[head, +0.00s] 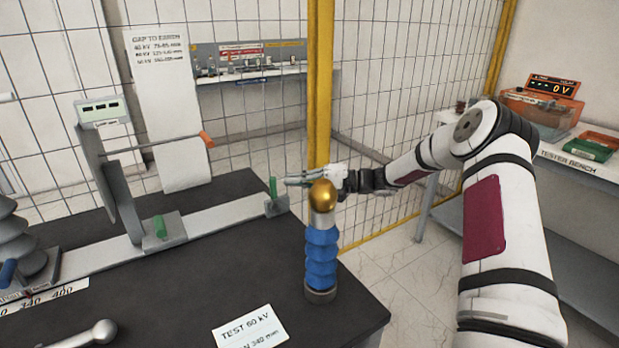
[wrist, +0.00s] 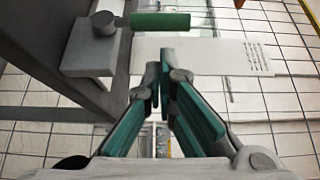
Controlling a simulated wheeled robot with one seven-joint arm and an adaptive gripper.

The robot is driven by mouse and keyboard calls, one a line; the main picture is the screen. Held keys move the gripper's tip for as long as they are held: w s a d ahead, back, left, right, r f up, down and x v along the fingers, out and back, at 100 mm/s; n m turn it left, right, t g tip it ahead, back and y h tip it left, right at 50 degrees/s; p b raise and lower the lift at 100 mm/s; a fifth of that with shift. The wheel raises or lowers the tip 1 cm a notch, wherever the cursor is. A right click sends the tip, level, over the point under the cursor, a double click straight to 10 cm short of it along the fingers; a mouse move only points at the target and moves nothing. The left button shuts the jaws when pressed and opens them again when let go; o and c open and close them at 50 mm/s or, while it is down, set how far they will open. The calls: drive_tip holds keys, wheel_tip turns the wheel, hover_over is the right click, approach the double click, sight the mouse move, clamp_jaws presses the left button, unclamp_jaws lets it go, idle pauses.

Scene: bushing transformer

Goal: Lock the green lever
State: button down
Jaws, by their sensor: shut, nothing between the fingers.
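The green lever (head: 272,187) stands up on a grey end block (head: 277,206) at the right end of the metal rail. In the wrist view the green lever (wrist: 174,20) is a thick bar running right from a round metal pivot (wrist: 103,22) on a grey block. My gripper (head: 288,181) is just right of the lever in the head view. In the wrist view my gripper (wrist: 161,66) has its fingertips together and empty, below the lever in the picture with a visible gap. Whether they touch the lever in the head view is hard to tell.
A blue ribbed bushing with a gold ball (head: 322,240) stands close in front of my gripper. A second green handle (head: 160,227) sits on a sliding block left along the rail (head: 215,215). A mesh fence with a yellow post (head: 319,90) stands behind. The dark tabletop (head: 225,265) has free room.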

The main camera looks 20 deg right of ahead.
sight(274, 181)
drive_tip(key=shift+s+a, duration=0.25)
drive_tip(key=shift+a, duration=0.6)
drive_tip(key=shift+s+a+r+n+g+h+p, duration=0.1)
drive_tip(key=shift+a+r+n+g+h+p, duration=0.25)
drive_tip(key=shift+h+p, duration=0.25)
drive_tip(key=a+h, duration=0.1)
drive_tip(key=a+r+n+h+p, duration=0.1)
drive_tip(key=h, duration=0.1)
drive_tip(key=a+n+h+p, duration=0.1)
drive_tip(key=shift+s+a+r+n+g, duration=0.15)
drive_tip(key=shift+s+a+n+g, duration=0.1)
drive_tip(key=shift+s+g, duration=0.1)
drive_tip(key=a+h, duration=0.1)
drive_tip(key=h, duration=0.1)
drive_tip(key=a+f+n+h, duration=0.1)
drive_tip(key=h, duration=0.1)
drive_tip(key=a+n+h+b, duration=0.1)
drive_tip(key=a, duration=0.1)
drive_tip(key=shift+s+f+h, duration=0.15)
drive_tip(key=shift+s+h, duration=0.05)
drive_tip(key=shift+h, duration=0.2)
drive_tip(key=shift+a, duration=0.15)
